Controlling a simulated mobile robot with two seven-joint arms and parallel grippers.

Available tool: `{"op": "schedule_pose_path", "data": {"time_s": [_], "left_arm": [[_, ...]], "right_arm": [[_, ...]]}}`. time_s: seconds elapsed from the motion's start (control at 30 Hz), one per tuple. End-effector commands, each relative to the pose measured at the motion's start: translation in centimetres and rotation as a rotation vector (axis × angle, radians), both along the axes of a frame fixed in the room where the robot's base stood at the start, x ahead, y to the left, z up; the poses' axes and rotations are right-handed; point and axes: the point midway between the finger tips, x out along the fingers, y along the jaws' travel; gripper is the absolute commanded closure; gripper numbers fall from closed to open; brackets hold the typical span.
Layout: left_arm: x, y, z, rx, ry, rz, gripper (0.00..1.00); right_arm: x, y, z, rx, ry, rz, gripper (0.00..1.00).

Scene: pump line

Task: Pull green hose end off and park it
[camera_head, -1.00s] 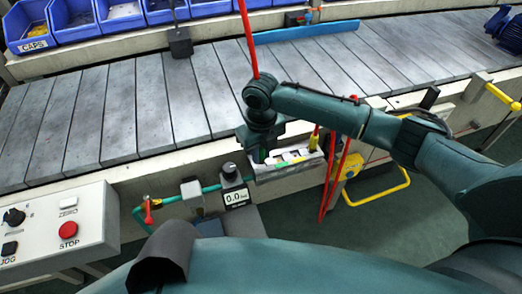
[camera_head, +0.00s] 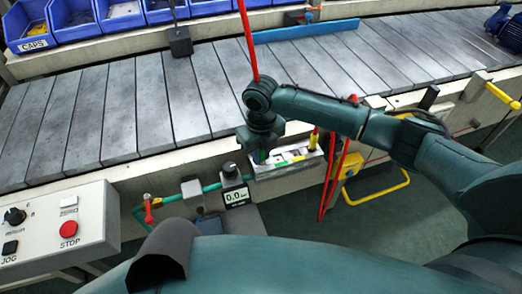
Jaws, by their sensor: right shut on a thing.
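My right gripper (camera_head: 262,153) points down at the left end of a pale holder (camera_head: 288,171) on the front edge of the line. It is shut on a green hose end (camera_head: 263,156), of which only a small green part shows between the fingers. Whether the hose end is seated in the holder or just above it, I cannot tell. A green hose (camera_head: 211,188) runs from a red-handled valve (camera_head: 149,212) towards the gauge (camera_head: 236,195), which reads 0.0. My left gripper is out of view.
The holder also bears yellow and red hose ends (camera_head: 314,138). Red hoses (camera_head: 329,187) hang just right of it, by a yellow rail (camera_head: 378,192). A control box with a red STOP button (camera_head: 68,229) stands at left. The slatted conveyor (camera_head: 110,110) is largely clear.

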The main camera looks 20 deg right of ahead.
Motion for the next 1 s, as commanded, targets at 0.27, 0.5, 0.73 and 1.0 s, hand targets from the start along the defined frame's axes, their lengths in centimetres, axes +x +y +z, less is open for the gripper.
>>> {"op": "schedule_pose_path", "data": {"time_s": [0.27,0.5,0.73,1.0], "left_arm": [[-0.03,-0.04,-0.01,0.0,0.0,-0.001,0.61],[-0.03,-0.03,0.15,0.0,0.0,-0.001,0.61],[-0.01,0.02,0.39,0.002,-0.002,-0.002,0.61],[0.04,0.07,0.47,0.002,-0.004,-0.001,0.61]], "right_arm": [[0.0,0.03,0.01,0.001,0.0,0.0,1.0],[0.0,0.03,-0.12,0.001,0.0,0.0,1.0],[0.0,0.03,-0.39,0.001,0.0,0.0,1.0],[0.0,0.03,-0.49,0.001,0.0,0.0,1.0]]}}
